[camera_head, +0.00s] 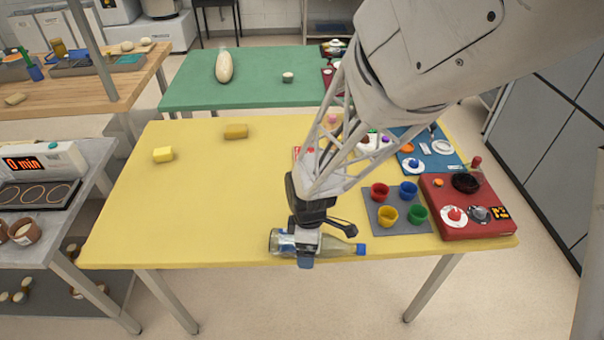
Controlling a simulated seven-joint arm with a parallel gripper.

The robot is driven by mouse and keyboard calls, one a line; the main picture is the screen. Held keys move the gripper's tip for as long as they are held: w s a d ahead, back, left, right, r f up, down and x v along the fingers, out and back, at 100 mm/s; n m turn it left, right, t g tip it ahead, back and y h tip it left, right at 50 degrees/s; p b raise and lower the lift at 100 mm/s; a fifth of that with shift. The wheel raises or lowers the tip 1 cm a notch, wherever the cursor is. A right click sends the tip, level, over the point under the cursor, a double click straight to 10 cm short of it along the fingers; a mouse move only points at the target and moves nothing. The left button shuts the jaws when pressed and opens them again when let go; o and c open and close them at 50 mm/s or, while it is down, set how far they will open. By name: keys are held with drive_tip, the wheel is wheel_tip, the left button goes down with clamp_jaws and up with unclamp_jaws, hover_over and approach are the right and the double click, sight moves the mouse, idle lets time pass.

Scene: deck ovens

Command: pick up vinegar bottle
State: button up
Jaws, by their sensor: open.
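The vinegar bottle (337,245) is a clear bottle with a blue cap. It lies on its side along the front edge of the yellow table (200,205), with its cap pointing right. My gripper (307,252) is open and points down at the bottle's body, over its middle. Part of the bottle's body is hidden behind the gripper. I cannot tell whether the fingers touch the bottle.
A grey mat (405,228) with several coloured cups lies right of the bottle, beside a red board (485,228). A blue mat (440,161) lies behind. Two yellowish blocks (163,154) (236,131) sit at the back left. The table's left half is mostly clear.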

drive_tip(key=shift+c, duration=0.3)
drive_tip(key=c, duration=1.5)
drive_tip(key=shift+c, duration=0.2)
drive_tip(key=shift+r, duration=0.15)
drive_tip(key=shift+r, duration=0.65)
drive_tip(key=shift+s+d+r, duration=0.1)
drive_tip(key=shift+s+r, duration=0.05)
drive_tip(key=shift+r, duration=0.4)
drive_tip(key=shift+s+r, duration=0.15)
drive_tip(key=shift+r, duration=0.4)
drive_tip(key=s+d, duration=0.2)
drive_tip(key=s, duration=0.5)
drive_tip(key=s+d+r, duration=0.1)
drive_tip(key=s+d, duration=0.1)
drive_tip(key=s, duration=0.5)
drive_tip(key=shift+s+d+r, duration=0.15)
drive_tip(key=shift+s+d, duration=0.1)
drive_tip(key=shift+d, duration=0.15)
